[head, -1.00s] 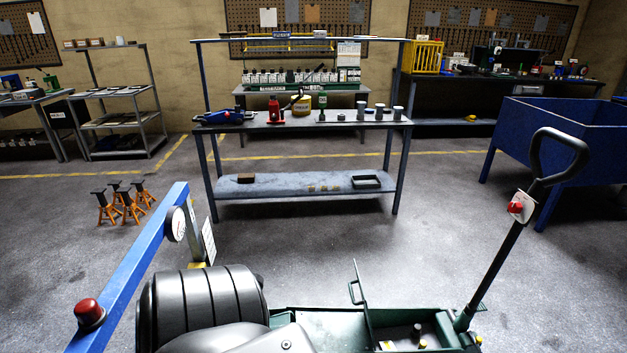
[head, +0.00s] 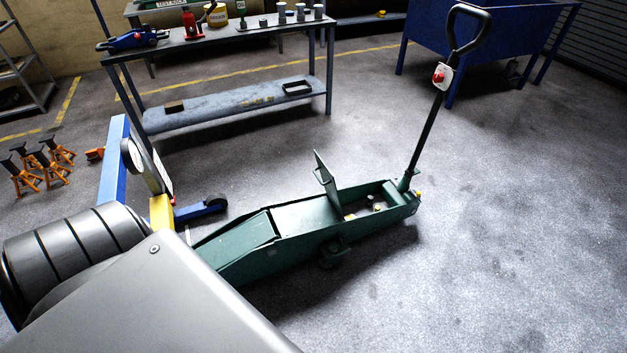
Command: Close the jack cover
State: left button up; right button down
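The green trolley jack (head: 290,222) stands on the floor in the middle of the head view, its long body running from lower left to right. Its cover (head: 326,180) is a green plate with a small handle, standing up steeply from the body. Right of the cover the compartment is open, with small light fittings (head: 375,207) inside. The black jack handle (head: 425,130) rises from the right end, with a red knob (head: 438,76) and a loop grip. Neither gripper shows; a large grey arm part of mine fills the lower left and hides the jack's left end.
A blue press frame (head: 114,165) with a yellow part (head: 161,212) stands left of the jack. Orange jack stands (head: 40,165) are at far left. A workbench (head: 230,97) stands behind, a blue bin (head: 490,45) at back right. Floor right and front is clear.

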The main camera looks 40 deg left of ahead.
aim_at(328, 178)
jog(key=u, duration=1.1)
jog(key=k, duration=0.55)
jog(key=z, duration=0.85)
jog(key=i, duration=1.05)
